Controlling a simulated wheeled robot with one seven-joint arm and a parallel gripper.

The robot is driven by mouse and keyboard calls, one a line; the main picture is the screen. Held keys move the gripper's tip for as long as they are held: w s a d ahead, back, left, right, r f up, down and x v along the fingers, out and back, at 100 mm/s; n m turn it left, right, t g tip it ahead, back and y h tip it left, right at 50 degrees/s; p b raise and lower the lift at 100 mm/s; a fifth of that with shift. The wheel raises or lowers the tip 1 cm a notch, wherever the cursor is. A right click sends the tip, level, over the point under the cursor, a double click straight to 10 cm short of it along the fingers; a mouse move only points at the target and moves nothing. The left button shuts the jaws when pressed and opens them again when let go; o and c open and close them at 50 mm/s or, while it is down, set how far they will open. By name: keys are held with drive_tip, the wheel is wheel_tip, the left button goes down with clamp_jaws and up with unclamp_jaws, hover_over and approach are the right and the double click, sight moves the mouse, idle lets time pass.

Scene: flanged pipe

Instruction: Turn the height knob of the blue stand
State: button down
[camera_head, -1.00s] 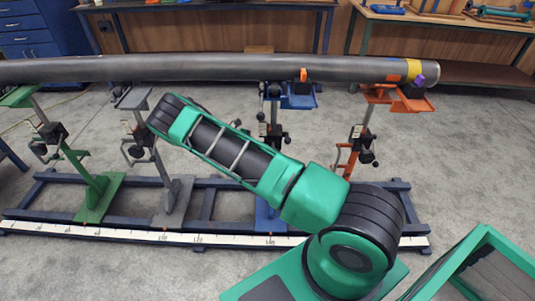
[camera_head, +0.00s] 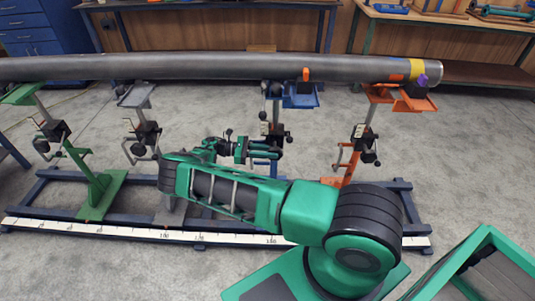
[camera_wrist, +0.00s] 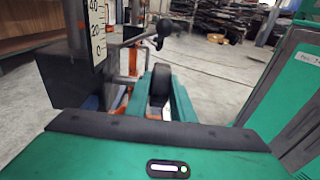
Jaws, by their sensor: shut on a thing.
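The blue stand (camera_head: 298,97) is under the pipe, right of the middle in the head view, with a dark clamp block on its post. My gripper (camera_head: 278,150) reaches in from the left, level with that block. In the wrist view my gripper (camera_wrist: 160,100) has its two green fingers closed on a dark round knob (camera_wrist: 159,82), which shows between them. Beside it are the stand's dark block (camera_wrist: 72,78) and white height scale (camera_wrist: 98,30), marked 0, 20 and 40. A black-ended crank (camera_wrist: 163,28) is just beyond the fingers.
A long grey pipe (camera_head: 180,67) lies across the stands. The orange stand (camera_head: 362,140) is to the right, the grey stand (camera_head: 147,130) and green stand (camera_head: 60,130) to the left. A blue floor frame (camera_head: 120,231) runs below. Bare floor lies in front.

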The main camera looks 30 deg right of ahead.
drive_tip(key=shift+w+d+r, duration=0.1)
drive_tip(key=shift+w+r, duration=0.05)
drive_tip(key=shift+w, duration=0.2)
drive_tip(key=c, duration=1.7)
unclamp_jaws()
drive_tip(key=shift+o, duration=0.9)
drive_tip(key=shift+s, duration=0.15)
drive_tip(key=f+v, duration=0.1)
drive_tip(key=v, duration=1)
drive_tip(key=shift+r, duration=0.25)
